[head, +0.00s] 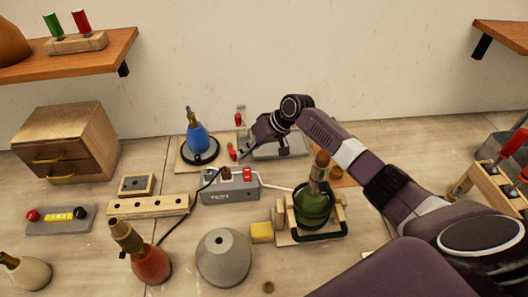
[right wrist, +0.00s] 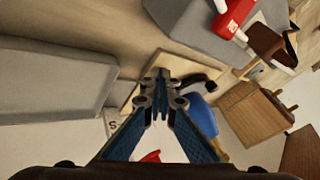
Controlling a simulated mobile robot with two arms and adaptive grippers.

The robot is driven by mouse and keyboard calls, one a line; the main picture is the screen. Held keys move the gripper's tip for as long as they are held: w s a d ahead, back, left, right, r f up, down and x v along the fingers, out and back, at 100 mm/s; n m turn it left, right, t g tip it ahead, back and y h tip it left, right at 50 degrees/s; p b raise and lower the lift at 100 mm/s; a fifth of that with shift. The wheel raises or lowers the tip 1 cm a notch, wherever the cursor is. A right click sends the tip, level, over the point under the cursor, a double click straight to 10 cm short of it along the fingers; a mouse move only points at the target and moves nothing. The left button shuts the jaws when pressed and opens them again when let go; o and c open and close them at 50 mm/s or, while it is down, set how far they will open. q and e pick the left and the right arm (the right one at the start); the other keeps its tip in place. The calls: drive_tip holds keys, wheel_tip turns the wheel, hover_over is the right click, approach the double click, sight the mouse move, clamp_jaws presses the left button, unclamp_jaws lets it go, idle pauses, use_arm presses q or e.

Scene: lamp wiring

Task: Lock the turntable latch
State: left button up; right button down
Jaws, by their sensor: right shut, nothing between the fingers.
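The turntable is a black disc (head: 204,157) on a square wooden board (head: 181,163), at the back centre of the bench. A blue bottle-shaped lamp base (head: 198,136) stands upright on it; it also shows partly in the right wrist view (right wrist: 204,116). A small red handle (head: 232,151), which looks like the latch, is at the board's right edge. Whether it is locked cannot be told. My right gripper (head: 245,153) is shut and empty, just right of the red handle. Its closed fingertips show in the right wrist view (right wrist: 161,75). Contact with the handle cannot be made out. My left gripper is not in view.
A grey test box (head: 230,191) with a red switch and cables lies just in front of the turntable. A grey plate fixture (head: 280,152) is behind my right arm. A green bottle (head: 313,205) stands in a wooden cradle below the arm. A drawer cabinet (head: 64,142) is at left.

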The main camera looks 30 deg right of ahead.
drive_tip(key=shift+a, duration=0.55)
drive_tip(key=shift+a+p, duration=0.15)
drive_tip(key=shift+p, duration=0.25)
drive_tip(key=shift+a, duration=0.3)
